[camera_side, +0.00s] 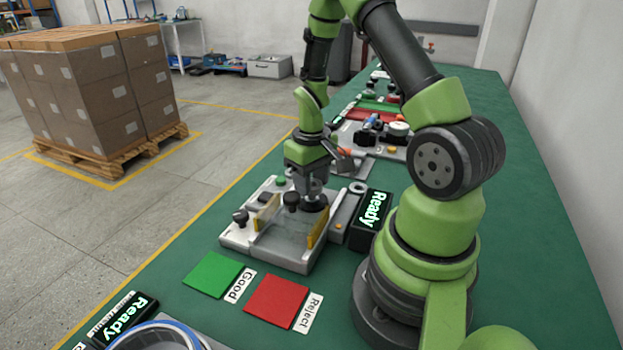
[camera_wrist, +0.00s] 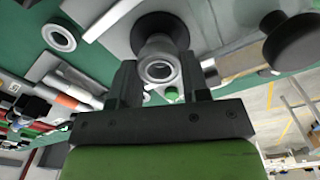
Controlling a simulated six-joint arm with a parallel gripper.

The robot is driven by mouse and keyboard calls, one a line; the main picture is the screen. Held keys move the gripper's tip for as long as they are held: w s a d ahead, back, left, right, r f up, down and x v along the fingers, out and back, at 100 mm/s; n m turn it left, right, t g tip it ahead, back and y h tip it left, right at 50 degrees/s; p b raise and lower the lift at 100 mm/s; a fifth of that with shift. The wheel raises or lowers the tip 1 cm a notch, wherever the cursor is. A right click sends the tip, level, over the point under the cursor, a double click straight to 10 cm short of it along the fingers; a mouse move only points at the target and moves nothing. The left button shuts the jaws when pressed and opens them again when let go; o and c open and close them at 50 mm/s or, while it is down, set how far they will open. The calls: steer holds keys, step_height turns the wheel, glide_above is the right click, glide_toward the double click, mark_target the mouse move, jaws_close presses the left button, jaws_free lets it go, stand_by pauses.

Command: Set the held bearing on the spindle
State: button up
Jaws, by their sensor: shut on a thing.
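The bearing (camera_wrist: 147,68) is a small silver ring with an open centre, held between the two dark fingers of my gripper (camera_wrist: 158,76). In the side view my gripper (camera_side: 314,184) points down over the rear right part of the pale grey fixture (camera_side: 283,250). A dark round part (camera_wrist: 160,24) lies just beyond the bearing in the wrist view; it also shows under my gripper in the side view (camera_side: 315,205). The spindle itself cannot be told apart from these parts. I cannot tell whether the bearing touches it.
Black knobs (camera_side: 291,201) and yellow-edged plates (camera_side: 317,229) stand on the fixture close to my gripper. A loose ring (camera_side: 357,187) and a Ready display (camera_side: 371,220) are to the right. Green (camera_side: 212,274) and red (camera_side: 276,301) pads lie in front.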

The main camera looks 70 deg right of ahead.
steer(key=shift+f, duration=1)
stand_by(1.2)
steer(key=o, duration=1)
steer(key=shift+o, duration=1.3)
steer(key=shift+r, duration=3.5)
